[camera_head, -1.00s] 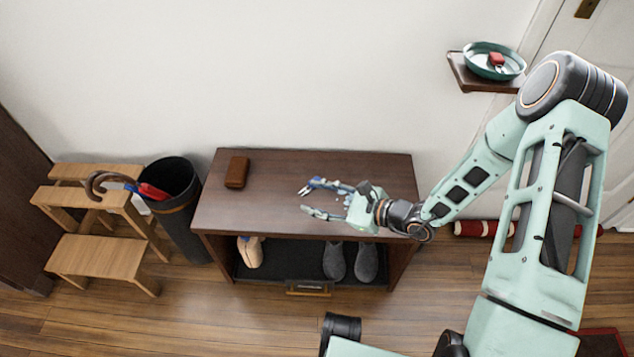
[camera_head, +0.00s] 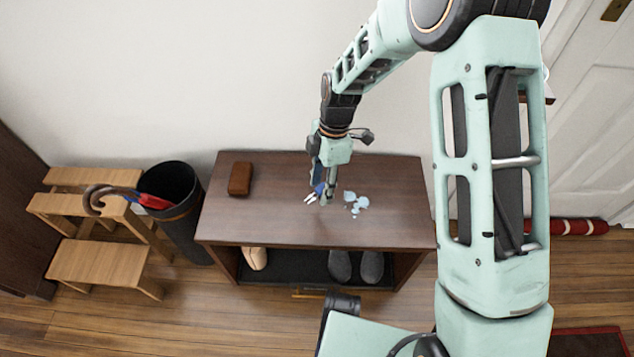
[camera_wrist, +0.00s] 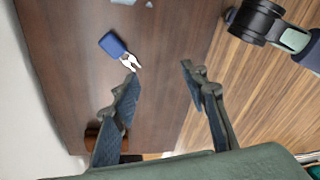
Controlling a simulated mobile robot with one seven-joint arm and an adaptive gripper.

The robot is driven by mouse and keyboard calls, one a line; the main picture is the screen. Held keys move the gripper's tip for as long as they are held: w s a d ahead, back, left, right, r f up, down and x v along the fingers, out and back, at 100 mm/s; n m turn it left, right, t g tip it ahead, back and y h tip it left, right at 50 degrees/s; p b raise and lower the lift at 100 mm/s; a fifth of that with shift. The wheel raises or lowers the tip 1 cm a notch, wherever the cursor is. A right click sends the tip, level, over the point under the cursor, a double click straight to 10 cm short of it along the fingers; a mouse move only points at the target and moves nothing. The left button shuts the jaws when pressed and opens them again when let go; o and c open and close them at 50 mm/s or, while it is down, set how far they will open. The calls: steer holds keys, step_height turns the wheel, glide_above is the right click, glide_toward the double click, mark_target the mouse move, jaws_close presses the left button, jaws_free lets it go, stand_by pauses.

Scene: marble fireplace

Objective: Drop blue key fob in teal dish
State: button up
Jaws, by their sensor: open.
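The blue key fob (camera_head: 319,188) lies on the dark wooden bench top, with its silver keys (camera_head: 309,198) toward the front left. In the wrist view, the fob (camera_wrist: 112,44) is fully visible, its keys (camera_wrist: 130,62) near the tip of the left finger. My gripper (camera_head: 323,196) points down over the bench beside the fob. Its fingers are open and empty in the wrist view (camera_wrist: 159,72), and the fob lies outside the gap between them.
Pale blue pieces (camera_head: 356,202) lie on the bench (camera_head: 270,215) right of my gripper. A brown leather item (camera_head: 240,178) lies at its back left. An umbrella bin (camera_head: 176,215) and wooden step stool (camera_head: 90,262) stand left. Shoes (camera_head: 356,266) sit underneath.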

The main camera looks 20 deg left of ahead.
steer(key=w+a+r+n+t+h, duration=0.1)
steer(key=w+r+n+t, duration=0.1)
steer(key=w+n, duration=0.25)
steer(key=b, duration=0.2)
glide_above(320, 189)
steer(key=f, duration=0.5)
steer(key=shift+w+d+f, duration=0.1)
steer(key=shift+d+f, duration=0.05)
steer(key=shift+d, duration=0.05)
steer(key=f, duration=0.1)
steer(key=f+b, duration=0.1)
steer(key=f, duration=0.2)
steer(key=shift+a+b, duration=0.3)
steer(key=shift+f, duration=0.5)
steer(key=shift+c, duration=0.3)
jaws_close()
